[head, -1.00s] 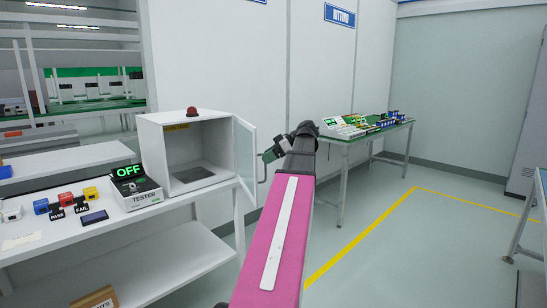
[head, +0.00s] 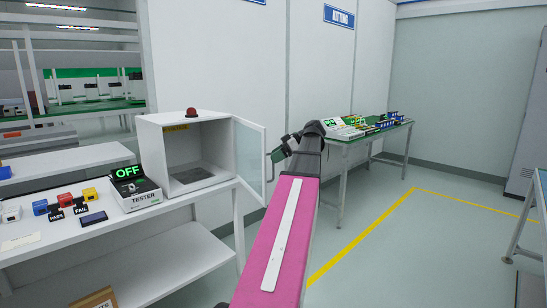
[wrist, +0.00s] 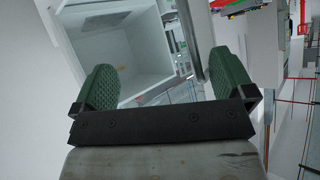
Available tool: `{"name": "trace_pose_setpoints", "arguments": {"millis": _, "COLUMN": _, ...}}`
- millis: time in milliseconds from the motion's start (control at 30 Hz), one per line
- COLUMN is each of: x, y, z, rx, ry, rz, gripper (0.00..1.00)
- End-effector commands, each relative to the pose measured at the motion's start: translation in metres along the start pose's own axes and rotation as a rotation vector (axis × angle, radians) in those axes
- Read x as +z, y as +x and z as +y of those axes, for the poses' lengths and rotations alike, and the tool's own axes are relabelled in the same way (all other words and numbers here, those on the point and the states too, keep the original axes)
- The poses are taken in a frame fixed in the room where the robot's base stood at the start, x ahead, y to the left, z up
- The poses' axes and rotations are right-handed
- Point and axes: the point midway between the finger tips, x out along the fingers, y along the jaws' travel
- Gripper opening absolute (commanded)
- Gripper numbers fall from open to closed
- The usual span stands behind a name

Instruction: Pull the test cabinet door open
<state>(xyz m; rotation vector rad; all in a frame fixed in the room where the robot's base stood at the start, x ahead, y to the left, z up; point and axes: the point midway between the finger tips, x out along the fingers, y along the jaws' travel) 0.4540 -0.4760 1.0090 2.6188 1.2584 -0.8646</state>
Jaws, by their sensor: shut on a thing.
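The white test cabinet (head: 154,160) stands on the bench with a red lamp on top. Its glazed door (head: 249,158) stands open at the right side, and the empty-looking inside shows. My gripper (head: 278,154) is beside the door's free edge, at the handle (head: 270,168). In the wrist view the bar of the handle (wrist: 190,38) runs between my two green fingers (wrist: 163,80), close to the right one. My gripper is shut on the door handle. The cabinet's inside also shows beyond the fingers there.
A tester (head: 133,187) with a green OFF display stands left of the cabinet. Coloured button boxes (head: 65,201) stand on the white bench (head: 140,225). A green-topped table (head: 385,134) with parts stands behind my arm.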

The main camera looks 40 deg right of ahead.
Motion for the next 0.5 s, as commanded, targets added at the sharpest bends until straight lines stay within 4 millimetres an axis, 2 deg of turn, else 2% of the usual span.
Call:
{"name": "trace_pose_setpoints", "arguments": {"millis": 33, "x": -0.004, "y": -0.004, "z": 0.012, "rx": 0.02, "ry": 0.005, "rz": 0.012, "gripper": 0.81}}
{"name": "trace_pose_setpoints", "arguments": {"millis": 500, "x": 0.007, "y": -0.025, "z": 0.026, "rx": 0.018, "ry": 0.006, "rz": 0.012, "gripper": 0.81}}
